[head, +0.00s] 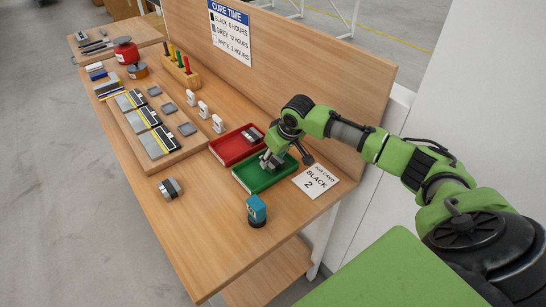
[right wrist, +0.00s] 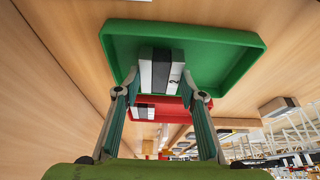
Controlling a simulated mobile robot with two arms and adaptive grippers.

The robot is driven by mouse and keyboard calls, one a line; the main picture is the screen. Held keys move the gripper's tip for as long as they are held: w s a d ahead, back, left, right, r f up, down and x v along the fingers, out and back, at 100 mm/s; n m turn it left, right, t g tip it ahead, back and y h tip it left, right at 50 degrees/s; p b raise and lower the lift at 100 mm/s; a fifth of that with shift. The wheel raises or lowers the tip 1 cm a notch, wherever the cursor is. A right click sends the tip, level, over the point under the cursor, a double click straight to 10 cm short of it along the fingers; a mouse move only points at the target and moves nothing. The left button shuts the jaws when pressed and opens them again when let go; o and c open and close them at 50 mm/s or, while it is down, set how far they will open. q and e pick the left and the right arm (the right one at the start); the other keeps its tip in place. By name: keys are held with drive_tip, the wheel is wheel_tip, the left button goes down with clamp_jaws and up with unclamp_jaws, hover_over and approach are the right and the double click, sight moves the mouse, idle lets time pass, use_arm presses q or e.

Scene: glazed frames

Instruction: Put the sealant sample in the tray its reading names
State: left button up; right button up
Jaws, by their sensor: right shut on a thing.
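My right gripper (head: 272,160) reaches down into the green tray (head: 241,183) in the head view. In the right wrist view its fingers (right wrist: 160,85) are shut on a small sample (right wrist: 161,66) with light and black bands and a "2" on it, in front of the green tray (right wrist: 235,75). Whether the sample touches the tray floor I cannot tell. A second banded sample (head: 250,135) lies in the red tray (head: 225,152) beside it. A job card (head: 316,181) reads "BLACK 2". My left gripper is out of view.
A cure time sign (head: 230,32) is on the back panel. A blue device (head: 256,209) and a grey block (head: 170,188) stand near the front edge.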

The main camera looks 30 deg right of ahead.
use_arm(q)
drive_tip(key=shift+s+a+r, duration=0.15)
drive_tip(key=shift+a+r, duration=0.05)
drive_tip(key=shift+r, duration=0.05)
use_arm(e)
drive_tip(key=shift+f, duration=0.5)
drive_tip(key=o, duration=1.2)
drive_tip(key=shift+f, duration=0.15)
drive_tip(key=shift+r, duration=0.35)
use_arm(q)
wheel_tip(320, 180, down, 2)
drive_tip(key=shift+b, duration=1)
use_arm(e)
drive_tip(key=v, duration=1.1)
drive_tip(key=shift+s+r, duration=0.15)
drive_tip(key=shift+r, duration=0.2)
drive_tip(key=shift+f, duration=0.15)
